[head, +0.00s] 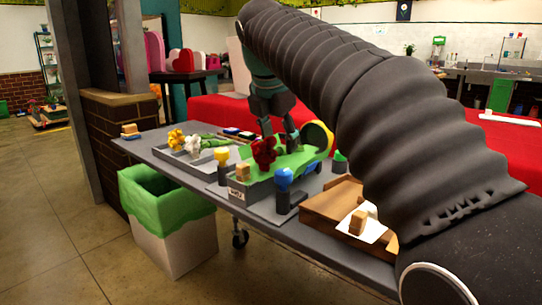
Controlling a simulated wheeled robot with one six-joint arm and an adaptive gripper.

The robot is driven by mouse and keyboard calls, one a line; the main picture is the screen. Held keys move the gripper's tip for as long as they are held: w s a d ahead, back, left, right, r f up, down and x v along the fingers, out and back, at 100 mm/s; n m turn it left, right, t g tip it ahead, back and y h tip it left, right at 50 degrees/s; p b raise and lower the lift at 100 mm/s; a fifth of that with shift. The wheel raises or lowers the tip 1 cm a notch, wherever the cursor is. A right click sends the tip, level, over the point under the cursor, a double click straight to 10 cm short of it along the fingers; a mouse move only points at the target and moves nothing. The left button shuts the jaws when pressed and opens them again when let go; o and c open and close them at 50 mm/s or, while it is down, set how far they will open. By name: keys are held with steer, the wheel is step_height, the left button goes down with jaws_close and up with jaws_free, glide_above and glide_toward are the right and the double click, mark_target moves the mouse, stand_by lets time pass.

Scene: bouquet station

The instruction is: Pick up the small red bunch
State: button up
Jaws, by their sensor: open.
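The small red bunch (264,152) lies on a green sheet (300,159) in a grey tray on the table. My gripper (281,138) points down just behind and to the right of the red flowers. Its fingers are apart, with one fingertip partly behind the bunch. I cannot tell whether a finger touches the bunch or whether its stem lies between them.
A yellow-topped holder (222,160) and a blue-topped holder (284,180) stand near the bunch. Yellow (176,139) and white flowers (193,146) lie left. A wooden tray (325,212) is front right. A green-lined bin (170,225) stands below the table's front edge.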

mark_target(280, 148)
steer(key=x, duration=0.3)
steer(key=shift+w+f+b, duration=0.3)
steer(key=shift+w+b, duration=0.05)
steer(key=shift+w, duration=0.05)
jaws_close()
steer(key=shift+r, duration=0.1)
